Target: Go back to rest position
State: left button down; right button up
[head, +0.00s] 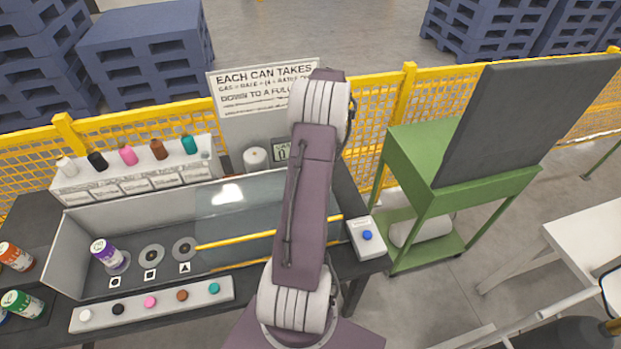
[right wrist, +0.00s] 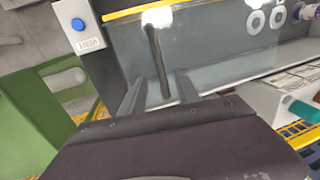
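My arm (head: 304,205) rises through the middle of the head view, and its gripper is hidden there. In the right wrist view my right gripper (right wrist: 160,77) shows two dark fingers spread apart, with nothing seen held between them. It is above the dark bench, near the clear panel. A dark upright bar shows between and beyond the fingers; I cannot tell what it is. My left gripper is in neither view.
A purple can (head: 104,251) stands in the bench's trough, beside two empty round seats. Orange (head: 15,256) and green (head: 22,303) cans are at left. A blue-button box (head: 366,238) is right of my arm. A green stand (head: 407,167) and yellow fence (head: 378,100) lie beyond.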

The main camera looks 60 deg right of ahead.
jog(key=shift+s+d+r, duration=0.1)
jog(key=shift+r, duration=0.55)
jog(key=shift+s+d+r, duration=0.1)
jog(key=shift+r, duration=0.5)
